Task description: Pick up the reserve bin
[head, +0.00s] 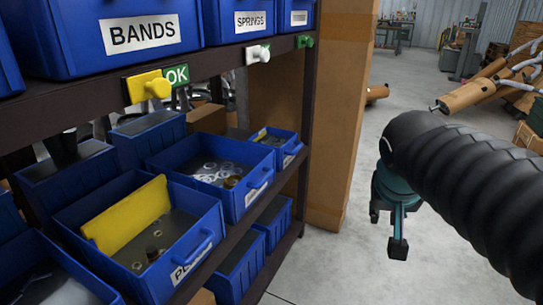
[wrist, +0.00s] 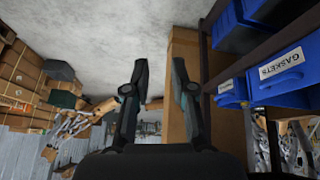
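Blue open bins stand on the lower shelf in the head view. The front bin (head: 205,225) has a yellow divider (head: 125,215), a few nuts and a partly hidden label. Behind it are a bin of rings (head: 255,195) and a smaller bin (head: 288,158). Two more blue bins (head: 65,185) (head: 145,135) stand at the back of the shelf. No label reading "reserve" is legible, so I cannot tell which bin it is. My gripper (wrist: 158,78) is open and empty in the wrist view, its fingers apart, with the shelf bins to its right.
The dark shelf rack (head: 225,60) carries upper bins labelled BANDS (head: 145,35) and SPRINGS (head: 250,20). A tall cardboard column (head: 340,130) stands at the rack's end. Concrete floor (head: 325,265) is open beside it.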

